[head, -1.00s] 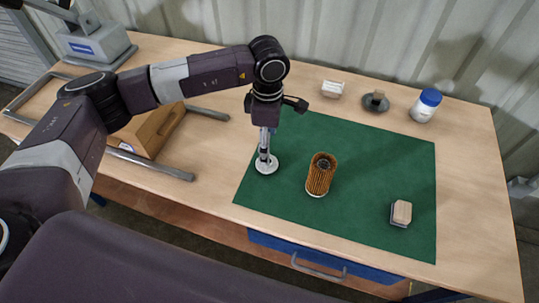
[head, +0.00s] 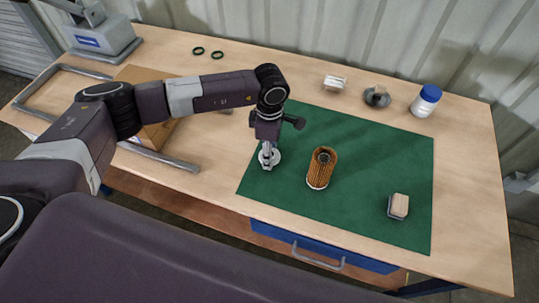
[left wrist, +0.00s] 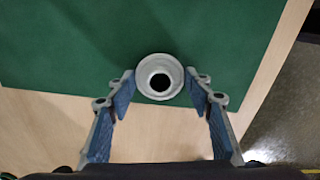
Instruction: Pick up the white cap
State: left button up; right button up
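The white cap (head: 277,157) is a round pale disc with a raised hub, lying near the left edge of the green mat (head: 375,165). In the left wrist view the cap (left wrist: 160,66) shows its dark central hole and sits between the fingertips. My left gripper (head: 267,158) points down over the cap. In the left wrist view its two blue-padded fingers (left wrist: 160,82) are apart, one on each side of the cap, with their tips close to its rim. I cannot tell whether they touch it. My right gripper is not in view.
An orange pleated filter cartridge (head: 321,170) stands right of the cap. A beige block (head: 398,205) is on the mat. A blue-lidded jar (head: 425,102), a grey dish (head: 376,97) and a white packet (head: 334,82) stand behind. Two dark rings (head: 208,53) lie at the back.

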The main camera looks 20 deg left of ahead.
pick_arm(q)
jog(key=shift+c, duration=1.1)
jog(key=shift+r, duration=0.1)
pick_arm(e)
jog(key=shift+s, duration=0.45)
pick_arm(q)
jog(key=shift+r, duration=0.1)
